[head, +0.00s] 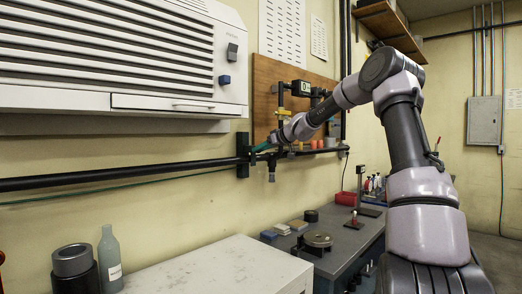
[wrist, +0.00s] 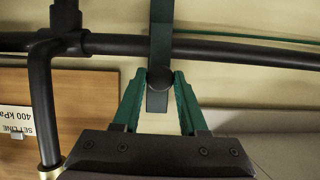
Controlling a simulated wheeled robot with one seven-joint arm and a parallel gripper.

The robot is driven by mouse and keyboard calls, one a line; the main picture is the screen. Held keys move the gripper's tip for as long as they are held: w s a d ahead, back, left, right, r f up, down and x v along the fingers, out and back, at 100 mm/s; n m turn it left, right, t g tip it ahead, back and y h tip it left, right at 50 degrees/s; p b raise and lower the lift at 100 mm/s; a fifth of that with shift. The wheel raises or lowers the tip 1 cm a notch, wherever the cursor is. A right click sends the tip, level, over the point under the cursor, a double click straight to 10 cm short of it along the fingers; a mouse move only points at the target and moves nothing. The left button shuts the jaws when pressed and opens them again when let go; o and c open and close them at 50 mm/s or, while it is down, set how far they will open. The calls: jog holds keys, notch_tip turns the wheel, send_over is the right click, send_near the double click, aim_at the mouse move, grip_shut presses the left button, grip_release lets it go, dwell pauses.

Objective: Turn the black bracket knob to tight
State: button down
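The black bracket knob (wrist: 160,79) is a small round knob on the dark upright bracket (wrist: 160,30) that carries the black pipe. In the wrist view my gripper (wrist: 160,78) has one green finger on each side of the knob, with the fingertips against its sides and no clear gap. In the head view my gripper (head: 262,148) is at the wall bracket (head: 243,155), reaching in from the right. The knob itself is hidden there. I see no tight marking near the knob.
The black pipe (head: 120,175) runs along the wall below a white louvred unit (head: 120,55). A wooden board (head: 265,85) with a gauge (head: 301,88) is behind my arm. Below are a grey bench (head: 345,245) with small items and a white top (head: 225,268).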

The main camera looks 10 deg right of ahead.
jog(key=shift+m, duration=0.3)
jog(key=m+y, duration=0.2)
jog(key=m, duration=0.4)
jog(key=m+y, duration=0.3)
jog(key=m, duration=0.3)
jog(key=f+m+y, duration=0.1)
jog(key=m+y, duration=0.2)
jog(key=m, duration=0.3)
jog(key=shift+w+d, duration=0.2)
jog(key=shift+d, duration=0.1)
dwell(0.6)
jog(key=shift+c, duration=2.3)
grip_release()
